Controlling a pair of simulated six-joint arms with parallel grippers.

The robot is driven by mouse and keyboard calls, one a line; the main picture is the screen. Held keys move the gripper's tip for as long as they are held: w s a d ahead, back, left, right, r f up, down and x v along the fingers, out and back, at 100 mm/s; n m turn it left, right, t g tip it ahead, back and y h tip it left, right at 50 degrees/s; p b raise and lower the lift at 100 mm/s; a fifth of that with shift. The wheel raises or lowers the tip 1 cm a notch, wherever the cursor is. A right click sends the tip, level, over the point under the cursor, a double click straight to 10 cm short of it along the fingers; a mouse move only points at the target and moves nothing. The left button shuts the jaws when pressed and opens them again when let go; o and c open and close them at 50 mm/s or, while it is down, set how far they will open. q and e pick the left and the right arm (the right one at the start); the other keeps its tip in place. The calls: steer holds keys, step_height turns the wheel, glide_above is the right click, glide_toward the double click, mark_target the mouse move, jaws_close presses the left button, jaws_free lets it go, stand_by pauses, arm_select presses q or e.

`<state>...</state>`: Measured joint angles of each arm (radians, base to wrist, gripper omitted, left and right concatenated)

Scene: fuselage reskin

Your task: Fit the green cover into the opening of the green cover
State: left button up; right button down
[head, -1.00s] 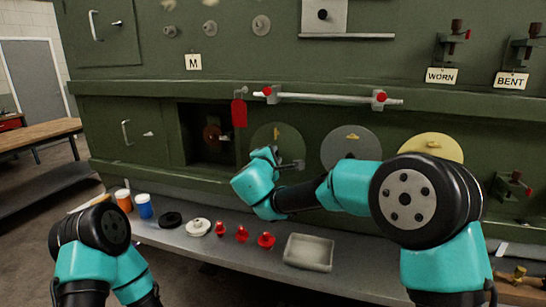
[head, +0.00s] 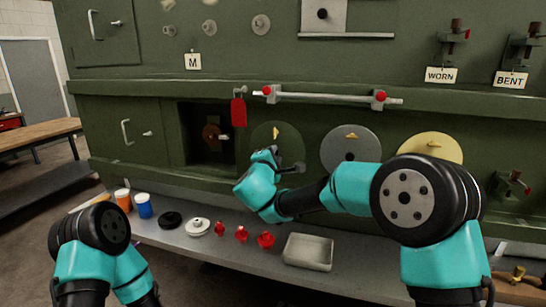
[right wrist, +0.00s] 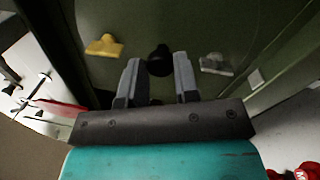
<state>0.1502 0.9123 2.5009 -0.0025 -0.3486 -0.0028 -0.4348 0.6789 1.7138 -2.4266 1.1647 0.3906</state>
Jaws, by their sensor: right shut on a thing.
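The round green cover (head: 262,136), with a small yellow tab, stands upright at the green panel, left of a grey disc. My right gripper (head: 286,166) is in front of it and partly hides it. In the right wrist view, the green cover (right wrist: 140,25) fills the upper middle, and my right gripper (right wrist: 158,80) has its two fingers either side of a black knob (right wrist: 160,60), shut on it. I cannot tell whether the cover sits in its opening, as any rim is hidden. My left gripper is out of view; only part of that arm shows.
A square dark recess (head: 190,150) is left of the cover, with a red tag (head: 239,112) beside it. A grey disc (head: 345,145) and yellow disc (head: 430,146) are to the right. Below, the shelf holds red knobs (head: 242,233) and a tray (head: 308,252). A rail (head: 325,96) runs above.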

steer(key=shift+x, duration=1.6)
stand_by(0.5)
steer(key=c, duration=0.8)
jaws_free()
steer(key=shift+f, duration=0.2)
steer(key=shift+v, duration=2.5)
